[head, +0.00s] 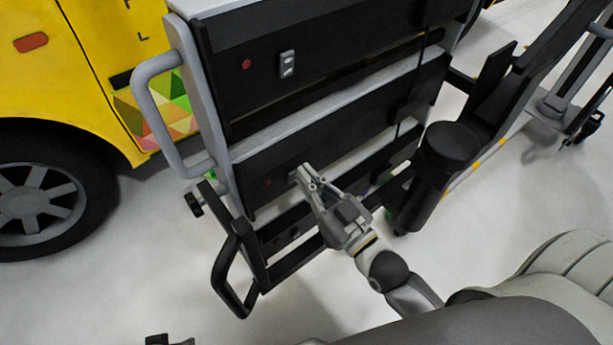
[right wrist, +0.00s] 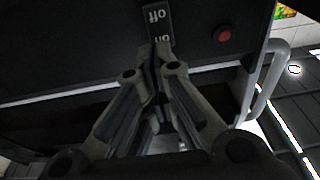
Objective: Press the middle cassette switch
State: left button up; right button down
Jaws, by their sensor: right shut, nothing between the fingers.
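The middle cassette is a dark panel (head: 335,125) on the rack, with a small red light (head: 268,183) near its lower left end. Its switch is hidden behind my right gripper in the head view. In the right wrist view this black switch (right wrist: 157,18) shows upside-down On and Off lettering, with a round red light (right wrist: 223,33) to its right. My right gripper (head: 298,174) is shut and empty. Its fingertips, also in the right wrist view (right wrist: 160,50), are at the lettered switch and overlap its lower end; I cannot tell whether they touch it.
The top cassette has its own switch (head: 287,64) and red light (head: 246,64). Grey handle (head: 150,95) and black handle (head: 225,275) stick out at the rack's left. A black cylinder (head: 450,147) stands right of the gripper. A yellow vehicle (head: 75,85) is at left.

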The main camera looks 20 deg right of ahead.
pick_arm(q)
jog(key=shift+s+r, duration=0.15)
jog(key=shift+r, duration=0.05)
pick_arm(e)
jog(key=shift+w+a, duration=0.1)
jog(key=shift+w, duration=0.2)
jog(key=shift+r, duration=0.15)
